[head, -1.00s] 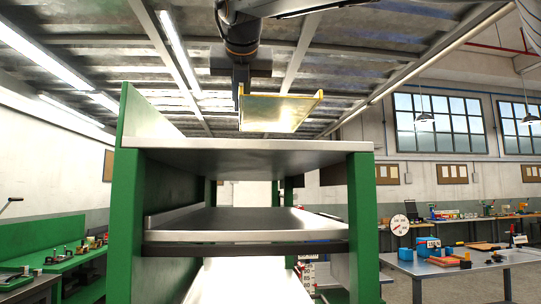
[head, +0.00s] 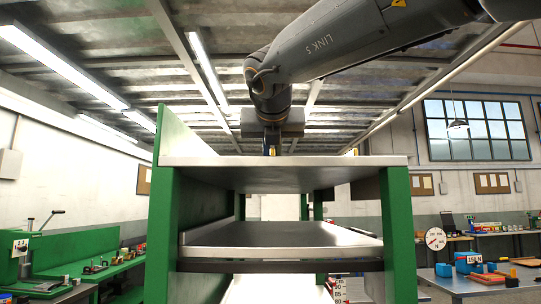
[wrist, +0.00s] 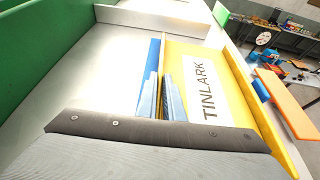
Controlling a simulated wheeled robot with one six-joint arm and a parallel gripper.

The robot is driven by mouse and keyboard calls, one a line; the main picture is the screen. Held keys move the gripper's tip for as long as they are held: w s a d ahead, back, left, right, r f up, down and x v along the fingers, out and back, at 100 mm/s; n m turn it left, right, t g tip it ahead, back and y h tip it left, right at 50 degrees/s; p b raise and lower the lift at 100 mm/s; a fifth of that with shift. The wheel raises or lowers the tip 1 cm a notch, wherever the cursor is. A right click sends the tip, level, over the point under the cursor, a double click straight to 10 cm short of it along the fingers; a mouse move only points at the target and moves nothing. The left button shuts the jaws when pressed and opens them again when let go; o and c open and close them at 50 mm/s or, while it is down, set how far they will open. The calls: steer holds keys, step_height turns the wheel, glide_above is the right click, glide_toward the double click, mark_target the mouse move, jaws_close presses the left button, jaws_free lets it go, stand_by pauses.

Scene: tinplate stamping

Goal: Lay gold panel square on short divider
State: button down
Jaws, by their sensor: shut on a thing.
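The gold panel (wrist: 205,85) is a yellow sheet with raised edges and the word TINLARK. It lies low over the right part of the steel rack top (wrist: 95,75) in the wrist view; whether it touches the top is unclear. My gripper (wrist: 161,95) is shut on the panel's left raised edge. In the head view, the gripper (head: 271,148) reaches down behind the rack top's front edge (head: 285,161), which hides nearly all of the panel. A blue strip (wrist: 154,55) shows left of the panel. I cannot tell which part is the short divider.
A green side wall (head: 178,140) rises along the rack's left. A pale raised ledge (wrist: 150,22) runs along the far edge of the top. Lower shelf (head: 280,238) is empty. Benches with tools stand left (head: 90,262) and right (head: 460,285). The top's left part is clear.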

steer(key=c, duration=1.9)
jaws_free()
steer(key=b+v, duration=0.3)
steer(key=v, duration=0.8)
steer(key=shift+a, duration=0.15)
steer(key=shift+s+r+b, duration=0.3)
steer(key=shift+s+b, duration=0.15)
